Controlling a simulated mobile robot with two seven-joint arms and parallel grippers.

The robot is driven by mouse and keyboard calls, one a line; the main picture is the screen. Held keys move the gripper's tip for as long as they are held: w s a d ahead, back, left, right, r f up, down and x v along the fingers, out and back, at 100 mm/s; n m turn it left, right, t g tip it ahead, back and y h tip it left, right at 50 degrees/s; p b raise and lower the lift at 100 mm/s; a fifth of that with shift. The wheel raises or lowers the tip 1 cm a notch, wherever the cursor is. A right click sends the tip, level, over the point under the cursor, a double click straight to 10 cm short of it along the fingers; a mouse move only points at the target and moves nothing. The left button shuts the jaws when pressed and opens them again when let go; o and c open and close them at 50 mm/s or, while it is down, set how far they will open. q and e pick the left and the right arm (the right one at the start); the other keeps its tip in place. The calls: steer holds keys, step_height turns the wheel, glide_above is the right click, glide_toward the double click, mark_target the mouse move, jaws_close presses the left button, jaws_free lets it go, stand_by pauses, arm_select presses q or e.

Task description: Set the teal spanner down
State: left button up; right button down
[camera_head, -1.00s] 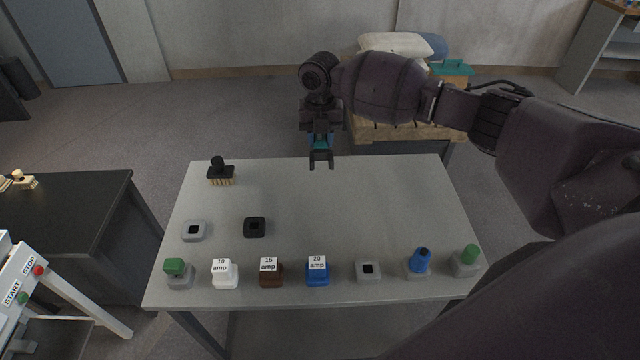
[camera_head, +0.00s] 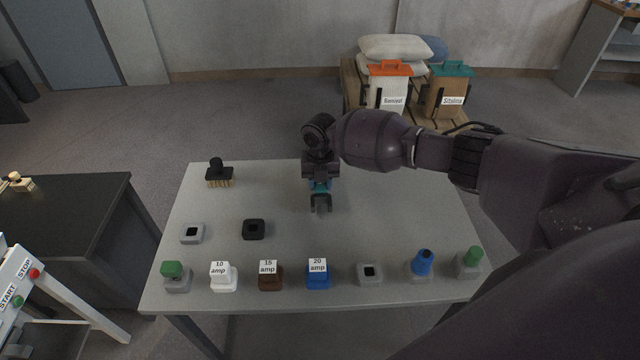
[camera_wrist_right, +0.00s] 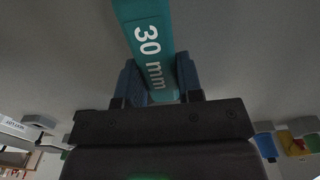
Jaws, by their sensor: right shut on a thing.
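The teal spanner (camera_wrist_right: 148,42), marked "30 mm", is between the blue fingers of my right gripper (camera_wrist_right: 158,72) in the right wrist view. My right gripper (camera_head: 320,184) is shut on it, over the back middle of the grey table (camera_head: 390,215). In the head view the spanner's dark open-ended jaw (camera_head: 321,204) shows below the fingers, with a little teal above it. Most of the handle is hidden by the gripper and wrist there. I cannot tell whether the spanner touches the table. My left gripper is not in view.
A black brush (camera_head: 219,174) stands at the table's back left. Grey (camera_head: 192,233) and black (camera_head: 253,229) square sockets lie in front of it. Several coloured blocks, including a blue "20 amp" one (camera_head: 318,275), line the front edge. The table's right middle looks clear.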

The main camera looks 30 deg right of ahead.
steer(key=shift+f, duration=0.35)
steer(key=c, duration=1.2)
jaws_free()
steer(key=shift+f, duration=0.1)
steer(key=o, duration=0.4)
